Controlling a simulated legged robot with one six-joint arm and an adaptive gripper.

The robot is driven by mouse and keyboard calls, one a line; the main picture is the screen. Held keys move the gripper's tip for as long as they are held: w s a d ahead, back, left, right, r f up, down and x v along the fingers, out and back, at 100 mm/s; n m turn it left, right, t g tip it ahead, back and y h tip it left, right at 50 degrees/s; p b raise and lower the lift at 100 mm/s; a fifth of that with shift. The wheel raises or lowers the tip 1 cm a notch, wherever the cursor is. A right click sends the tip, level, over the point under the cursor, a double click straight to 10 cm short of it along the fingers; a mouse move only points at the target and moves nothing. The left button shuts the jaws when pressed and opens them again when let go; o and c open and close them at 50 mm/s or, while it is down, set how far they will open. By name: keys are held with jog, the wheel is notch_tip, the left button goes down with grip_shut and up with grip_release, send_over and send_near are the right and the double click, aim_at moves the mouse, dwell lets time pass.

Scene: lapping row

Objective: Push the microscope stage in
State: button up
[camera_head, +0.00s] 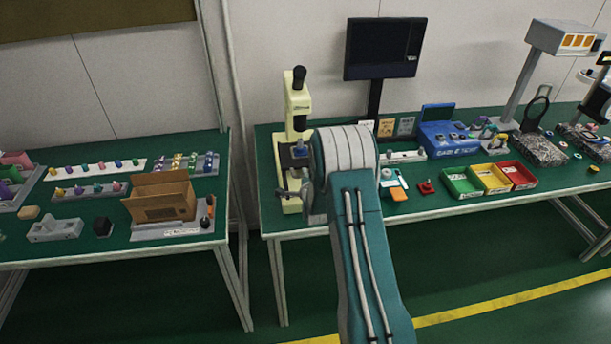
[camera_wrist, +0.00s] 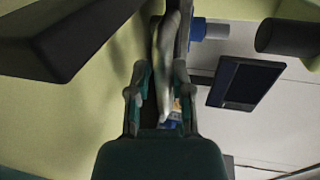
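The pale yellow microscope (camera_head: 297,104) stands upright at the left end of the right-hand bench, with a black eyepiece on top. Its dark stage (camera_head: 287,158) shows partly beside my arm, with a small blue piece above it. My arm covers the microscope's right side and most of my gripper in the head view. In the wrist view my gripper (camera_wrist: 160,88) has its two fingers apart, close to the microscope's yellow body (camera_wrist: 60,115). A pale grey upright shape shows between or beyond the fingers; I cannot tell whether they touch it.
A black monitor (camera_head: 385,48) stands behind the microscope and also shows in the wrist view (camera_wrist: 243,82). Right of my arm are a blue box (camera_head: 447,140) and green, yellow and red bins (camera_head: 490,178). A gap separates the left bench, which holds a cardboard box (camera_head: 160,198).

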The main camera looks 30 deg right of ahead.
jog(key=shift+o, duration=0.4)
jog(key=shift+r, duration=0.1)
jog(key=v, duration=1.1)
jog(key=shift+s, duration=0.4)
jog(key=shift+a, duration=0.15)
